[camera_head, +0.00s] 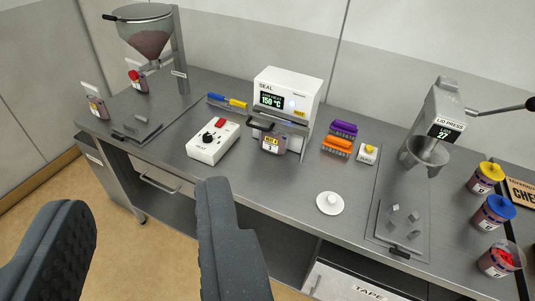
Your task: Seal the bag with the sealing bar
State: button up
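The white sealer (298,86) stands at the back middle of the bench, marked SEAL, with a lit display that seems to read 150 °C. Its sealing bar (282,122) is a grey strip across the front with a dark handle (258,124) at its left end. A small dark bag (271,144) with a yellow label hangs or stands right at the bar. I cannot tell whether its top edge is between the jaws or whether the bar is pressed down. My gripper (142,196) is open and empty in the foreground, in front of the bench and apart from the sealer and bag.
A white control box (213,141) with a knob and red switch sits left of the bag. A white lidded disc (330,203) lies front right. A hopper (147,37) stands left, a lid press (437,120) right, beside several capped jars.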

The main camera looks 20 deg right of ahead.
aim_at(300, 130)
jog(key=u, duration=0.35)
jog(key=i, duration=1.45)
jog(key=z, duration=0.55)
